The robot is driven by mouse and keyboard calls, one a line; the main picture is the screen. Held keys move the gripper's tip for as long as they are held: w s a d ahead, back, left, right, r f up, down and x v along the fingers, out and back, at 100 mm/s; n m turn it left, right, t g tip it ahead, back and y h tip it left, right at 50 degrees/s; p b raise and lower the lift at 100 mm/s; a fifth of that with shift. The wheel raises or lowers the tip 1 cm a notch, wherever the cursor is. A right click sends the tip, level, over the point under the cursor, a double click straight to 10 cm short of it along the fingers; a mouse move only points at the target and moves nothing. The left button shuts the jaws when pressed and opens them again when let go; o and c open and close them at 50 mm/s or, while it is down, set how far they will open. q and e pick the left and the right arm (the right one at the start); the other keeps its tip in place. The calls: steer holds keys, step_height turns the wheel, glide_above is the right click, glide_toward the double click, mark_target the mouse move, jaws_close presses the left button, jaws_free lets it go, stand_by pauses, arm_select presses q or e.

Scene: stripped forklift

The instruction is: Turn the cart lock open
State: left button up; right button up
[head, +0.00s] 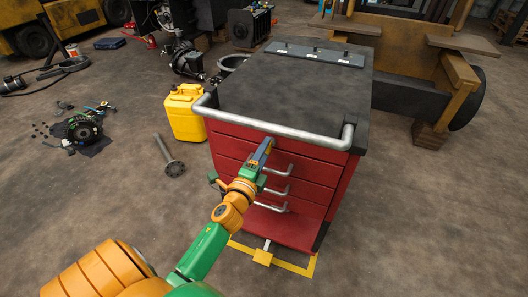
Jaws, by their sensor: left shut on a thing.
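The red tool cart (232,147) stands upright in the middle of the head view, with a dark top and a silver push bar (285,131) along its upper front edge. My left gripper (267,143) reaches up to the upper drawer front, just below the push bar. It is shut at the cart lock, which its fingers and body hide. I cannot tell how far the lock is turned. Silver drawer handles (278,189) show just right of the gripper. My right gripper is not in view.
A yellow pedal (262,257) sticks out at the cart's foot, inside yellow floor marking. A yellow canister (185,113) stands left of the cart, and a metal shaft (168,156) lies nearby. Parts (83,130) lie farther left. The floor at front right is clear.

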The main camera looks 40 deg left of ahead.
arm_select(q)
steer(key=shift+n, duration=0.5)
steer(key=o, duration=1.4)
steer(key=shift+c, duration=0.2)
steer(key=v, duration=0.7)
steer(key=shift+b, duration=0.3)
steer(key=shift+f, duration=0.1)
